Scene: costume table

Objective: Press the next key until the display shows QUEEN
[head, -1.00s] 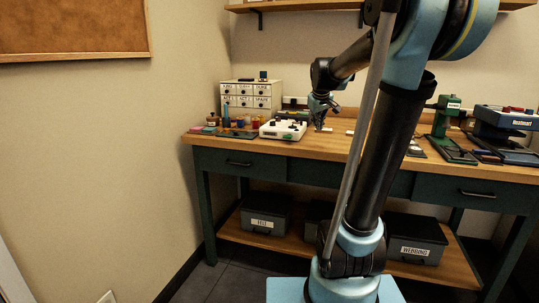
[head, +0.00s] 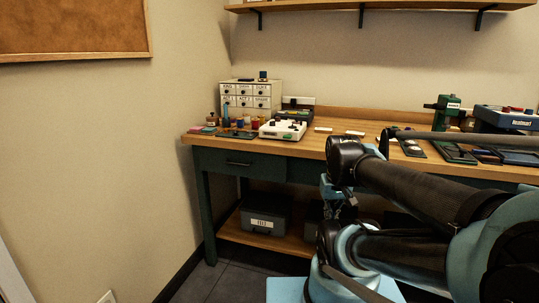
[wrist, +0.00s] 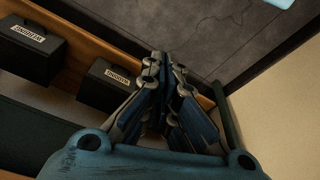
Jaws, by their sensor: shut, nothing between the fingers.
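A white device with dark knobs and a small green part (head: 283,130) sits on the left half of the workbench top in the head view. Behind it stands a dark unit with a pale panel (head: 298,104); any text on it is too small to read. My gripper (wrist: 168,62) is shut and empty in the wrist view, with the floor and the bench's lower shelf beyond it. In the head view my arm is folded low at the right, and the gripper is in front of the bench, below its top, apart from the device.
The wooden bench top (head: 330,143) holds a white labelled drawer cabinet (head: 250,95), small jars at the left and green and blue tools (head: 505,118) at the right. Dark labelled boxes stand on the lower shelf, one being a left box (head: 265,215). A wall shelf hangs above.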

